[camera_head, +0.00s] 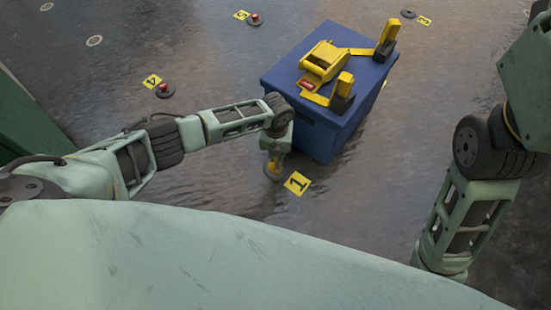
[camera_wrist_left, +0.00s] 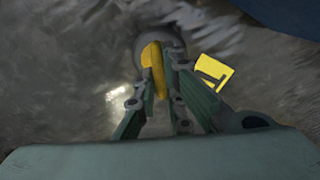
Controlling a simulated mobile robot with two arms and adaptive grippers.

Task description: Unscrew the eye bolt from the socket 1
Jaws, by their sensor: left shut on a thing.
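My left gripper (camera_head: 274,166) points down at the floor beside the yellow marker "1" (camera_head: 297,183), close to the near left side of the blue box. In the left wrist view my left gripper (camera_wrist_left: 158,85) is shut on the yellow eye bolt (camera_wrist_left: 152,58). A dark round socket (camera_wrist_left: 174,48) shows just beyond the bolt, partly hidden by it and the fingers. I cannot tell how far the bolt sits in the socket. The marker "1" also shows in the left wrist view (camera_wrist_left: 212,72), right of the fingers. My right arm is at the right; its gripper is out of view.
A blue box (camera_head: 325,120) with a yellow tie-down device (camera_head: 322,62) on top stands close by my left gripper. Markers "4" (camera_head: 152,81) and "5" (camera_head: 241,15) lie farther off, each beside a red-topped socket.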

